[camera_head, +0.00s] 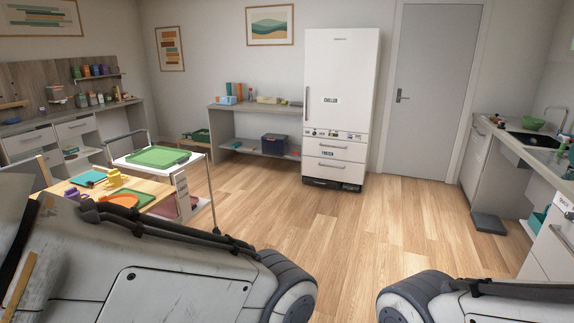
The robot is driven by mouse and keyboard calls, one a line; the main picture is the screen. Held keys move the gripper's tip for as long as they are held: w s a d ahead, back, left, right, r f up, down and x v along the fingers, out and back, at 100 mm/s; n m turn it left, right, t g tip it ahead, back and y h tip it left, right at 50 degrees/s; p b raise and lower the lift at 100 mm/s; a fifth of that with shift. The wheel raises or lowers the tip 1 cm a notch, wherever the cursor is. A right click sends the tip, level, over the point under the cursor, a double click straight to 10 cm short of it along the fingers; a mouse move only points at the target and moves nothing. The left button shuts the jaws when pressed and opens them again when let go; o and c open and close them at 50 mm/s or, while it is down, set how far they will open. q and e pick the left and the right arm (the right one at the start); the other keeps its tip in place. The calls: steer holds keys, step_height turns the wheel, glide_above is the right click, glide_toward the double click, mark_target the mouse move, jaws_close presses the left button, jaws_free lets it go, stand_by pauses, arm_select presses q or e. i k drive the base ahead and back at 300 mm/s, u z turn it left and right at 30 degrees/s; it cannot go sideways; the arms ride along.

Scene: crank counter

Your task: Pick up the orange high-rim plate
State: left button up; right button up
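An orange plate (122,200) lies on a light wooden table (150,184) at the left of the head view. Its near side is partly hidden by my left arm, and its rim height is hard to make out at this size. My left arm fills the lower left of the picture, and my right arm comes in at the lower right. Neither gripper's fingers show in the head view, so what they hold is hidden.
Near the plate are a yellow item (114,177), a teal item (88,179) and a green board (138,198). A white cart (180,180) with a green tray (158,157) stands behind the table. A sink counter (538,160) is at right. The middle floor is clear.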

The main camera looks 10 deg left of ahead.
mark_target(127, 200)
steer(key=u, duration=0.45)
steer(key=i, duration=1.95)
steer(key=u, duration=1.5)
steer(key=i, duration=1.7)
steer(key=u, duration=0.7)
